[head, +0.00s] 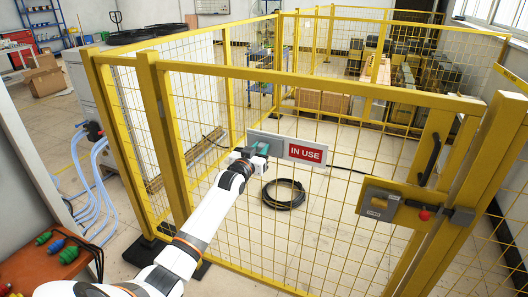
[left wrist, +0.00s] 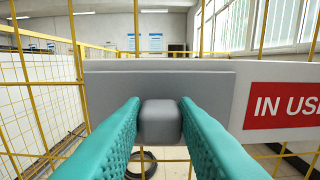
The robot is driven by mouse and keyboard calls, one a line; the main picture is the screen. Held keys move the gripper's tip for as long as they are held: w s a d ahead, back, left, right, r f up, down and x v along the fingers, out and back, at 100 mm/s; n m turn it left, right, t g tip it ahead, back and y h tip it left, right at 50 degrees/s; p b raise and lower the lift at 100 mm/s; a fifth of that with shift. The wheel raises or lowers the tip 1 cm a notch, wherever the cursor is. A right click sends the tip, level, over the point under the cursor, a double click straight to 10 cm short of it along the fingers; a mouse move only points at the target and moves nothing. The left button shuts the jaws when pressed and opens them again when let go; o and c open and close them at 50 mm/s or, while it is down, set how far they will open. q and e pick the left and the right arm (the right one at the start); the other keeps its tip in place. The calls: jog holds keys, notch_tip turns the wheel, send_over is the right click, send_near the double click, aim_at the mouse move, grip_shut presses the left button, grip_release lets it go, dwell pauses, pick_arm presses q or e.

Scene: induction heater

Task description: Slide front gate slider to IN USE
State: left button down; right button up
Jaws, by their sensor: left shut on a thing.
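The front gate slider is a grey plate (left wrist: 215,82) with a block-shaped grey knob (left wrist: 160,121), mounted on the yellow mesh gate. The red and white IN USE sign (head: 305,153) shows to the right of the plate; it is cut off at the right edge in the left wrist view (left wrist: 285,105). My left gripper (head: 259,148) is at the slider, its teal fingers on both sides of the knob in the left wrist view, shut on it. My right gripper is in neither view.
The yellow mesh fence (head: 330,80) encloses the cell. A latch box (head: 379,201) with a red button (head: 424,215) and a black handle (head: 430,160) are on the gate's right side. A coiled black hose (head: 284,195) lies on the floor behind the mesh. Blue hoses (head: 88,180) hang at left.

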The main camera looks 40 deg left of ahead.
pick_arm(q)
jog(key=shift+a, duration=0.15)
jog(key=c, duration=1.6)
grip_release()
jog(key=shift+r, duration=0.1)
jog(key=o, duration=0.5)
jog(key=shift+s+a, duration=0.1)
jog(key=shift+a, duration=0.05)
jog(key=shift+s+d+f, duration=0.2)
jog(key=shift+s+d, duration=0.1)
jog(key=shift+s, duration=0.2)
jog(key=b+v, duration=0.1)
jog(key=v, duration=1)
jog(key=shift+r+b, duration=0.1)
jog(key=shift+b, duration=0.25)
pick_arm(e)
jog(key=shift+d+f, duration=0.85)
